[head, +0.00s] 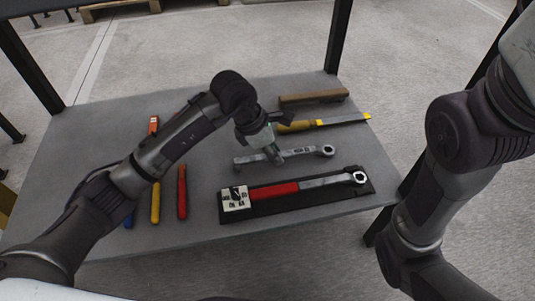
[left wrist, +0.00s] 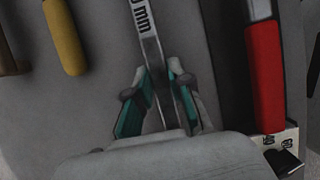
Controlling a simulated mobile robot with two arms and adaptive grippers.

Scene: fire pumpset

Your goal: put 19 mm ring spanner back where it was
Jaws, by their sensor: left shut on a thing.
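The grey ring spanner (head: 308,152) is in my left gripper (head: 274,152), over the middle of the grey table (head: 100,180). Its ring end points right in the head view. In the left wrist view, the spanner (left wrist: 146,30) runs up between the teal-and-grey fingers of my left gripper (left wrist: 156,78), with a partly cut-off "9 mm" marking on its shank. The fingers are shut on its handle and hide part of it. I cannot tell whether the spanner touches the table top. My right gripper is out of view; only my right arm shows.
In front lies a red-handled wrench (head: 275,191) on a black tray (head: 310,194) with a white marked block (head: 235,199). Behind are a yellow-handled file (head: 325,123) and a brown wooden-looking piece (head: 313,98). Red (head: 182,190) and yellow (head: 155,203) handles lie left. A table leg (head: 339,35) rises behind.

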